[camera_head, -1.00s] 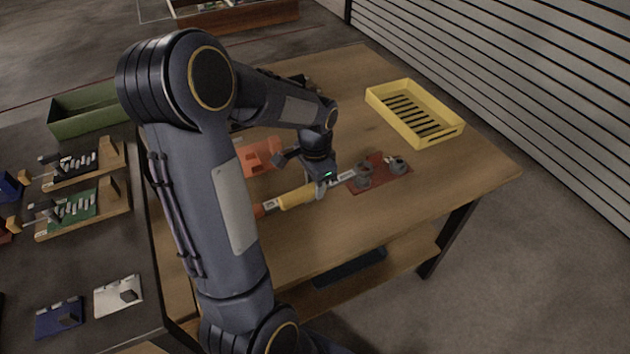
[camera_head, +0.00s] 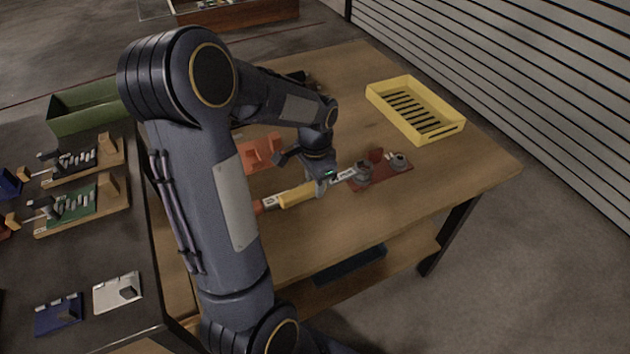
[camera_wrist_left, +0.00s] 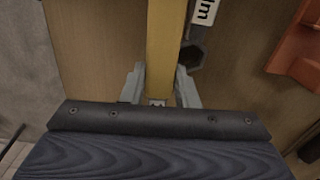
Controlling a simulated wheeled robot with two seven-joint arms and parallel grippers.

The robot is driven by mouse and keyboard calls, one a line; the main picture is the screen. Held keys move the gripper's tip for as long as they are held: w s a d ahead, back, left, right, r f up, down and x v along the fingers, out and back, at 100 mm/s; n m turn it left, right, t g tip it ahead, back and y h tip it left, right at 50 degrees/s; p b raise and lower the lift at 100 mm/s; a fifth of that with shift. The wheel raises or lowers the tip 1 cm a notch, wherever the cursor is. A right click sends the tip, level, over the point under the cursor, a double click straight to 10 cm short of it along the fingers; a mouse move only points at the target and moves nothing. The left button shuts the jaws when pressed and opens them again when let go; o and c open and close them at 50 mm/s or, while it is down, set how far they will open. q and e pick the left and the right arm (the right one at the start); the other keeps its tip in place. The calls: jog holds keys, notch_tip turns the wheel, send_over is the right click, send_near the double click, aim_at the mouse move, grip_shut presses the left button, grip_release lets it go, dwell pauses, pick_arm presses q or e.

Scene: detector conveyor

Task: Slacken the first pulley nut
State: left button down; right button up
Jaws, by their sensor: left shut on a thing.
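My left gripper (camera_head: 323,187) is shut on a yellow-handled wrench (camera_head: 297,195) above the wooden table. The wrench lies roughly level, its grey, labelled shaft pointing right. Its far end meets the first grey pulley (camera_head: 363,171) on a red base plate (camera_head: 385,181). Whether it sits around the nut is too small to tell. A second grey pulley (camera_head: 399,162) stands at the plate's right end. In the left wrist view the yellow handle (camera_wrist_left: 165,45) runs between the fingers (camera_wrist_left: 160,88), with a dark hexagonal piece (camera_wrist_left: 191,55) beside it. My right gripper is not in view.
An orange-red fixture (camera_head: 261,152) lies behind the wrench handle, partly covered by my arm. A yellow slotted tray (camera_head: 415,110) is at the back right. The front right of the table (camera_head: 440,195) is clear. A dark bench with several small fixtures stands at left.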

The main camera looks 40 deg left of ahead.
pick_arm(q)
jog(key=shift+f+b, duration=0.85)
jog(key=shift+f, duration=0.35)
jog(key=c, duration=1.7)
grip_release()
grip_shut()
jog(key=shift+d, duration=0.15)
jog(key=shift+s+d+n, duration=0.25)
jog(key=shift+d+n, duration=0.65)
jog(key=shift+d, duration=0.1)
jog(key=shift+s+d+n, duration=0.1)
jog(key=shift+d+n, duration=0.6)
jog(key=shift+d, duration=0.45)
